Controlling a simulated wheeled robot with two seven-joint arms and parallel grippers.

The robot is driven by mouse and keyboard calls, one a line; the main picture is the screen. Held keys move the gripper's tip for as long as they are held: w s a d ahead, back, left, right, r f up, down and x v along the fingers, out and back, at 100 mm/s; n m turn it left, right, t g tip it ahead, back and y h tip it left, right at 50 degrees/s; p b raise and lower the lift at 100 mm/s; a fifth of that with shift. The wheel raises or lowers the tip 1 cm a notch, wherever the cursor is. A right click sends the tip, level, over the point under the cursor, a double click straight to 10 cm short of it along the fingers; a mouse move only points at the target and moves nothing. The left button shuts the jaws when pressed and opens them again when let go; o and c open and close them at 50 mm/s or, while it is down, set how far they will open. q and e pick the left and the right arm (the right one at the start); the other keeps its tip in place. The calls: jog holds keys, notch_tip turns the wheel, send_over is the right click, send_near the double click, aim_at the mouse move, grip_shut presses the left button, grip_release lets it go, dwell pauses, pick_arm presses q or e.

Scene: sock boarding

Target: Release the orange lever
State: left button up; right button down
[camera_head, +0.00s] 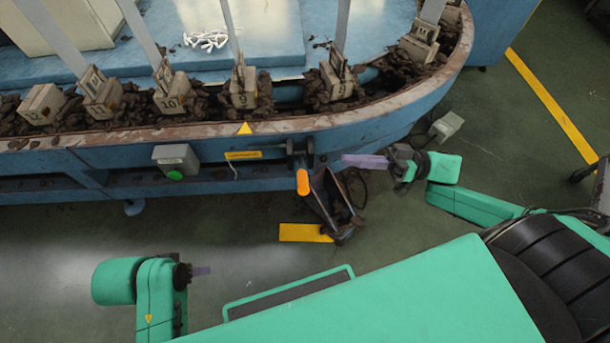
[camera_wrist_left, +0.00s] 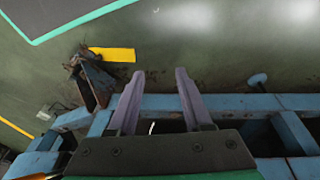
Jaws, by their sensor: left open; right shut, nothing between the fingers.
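The orange lever (camera_head: 303,182) hangs from a dark bracket on the front side of the blue machine (camera_head: 225,145), near the middle of the head view. My right gripper (camera_head: 346,159) is shut and empty, with its purple fingers pointing left toward the bracket. Its tips are a little to the right of the lever and appear apart from it. My left gripper (camera_head: 208,271) is lower left in the head view, well away from the lever. In the left wrist view its two fingers (camera_wrist_left: 155,90) are spread and empty. I cannot make out the lever there.
A dark open bin (camera_head: 330,203) stands on the floor beside the lever; it also shows in the left wrist view (camera_wrist_left: 92,82). A grey box with a green button (camera_head: 176,160) is on the machine's side. Bare floor (camera_head: 60,250) lies at the left.

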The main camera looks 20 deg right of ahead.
jog(key=r+b, duration=0.1)
jog(key=b, duration=0.1)
send_over(302, 172)
jog(key=d, duration=0.2)
pick_arm(q)
jog(key=w+d+f+t+h+b, duration=0.1)
jog(key=w+d+f+t+h, duration=0.1)
jog(key=w+d+f+t, duration=0.2)
jog(key=d+f, duration=0.1)
jog(key=d, duration=0.2)
jog(key=shift+w+f+m+h, duration=0.25)
jog(key=shift+w+m+h, duration=0.05)
jog(key=shift+w+h, duration=0.1)
pick_arm(e)
jog(key=s+f, duration=0.2)
jog(key=f, duration=0.1)
jog(key=shift+a+f, duration=0.15)
pick_arm(q)
jog(key=shift+d, duration=0.15)
pick_arm(e)
jog(key=shift+f, duration=0.1)
pick_arm(q)
jog(key=shift+d+f+t+b, duration=0.2)
jog(key=shift+d+t+b, duration=0.1)
pick_arm(e)
jog(key=shift+s+f+n, duration=0.2)
jog(key=shift+n, duration=0.2)
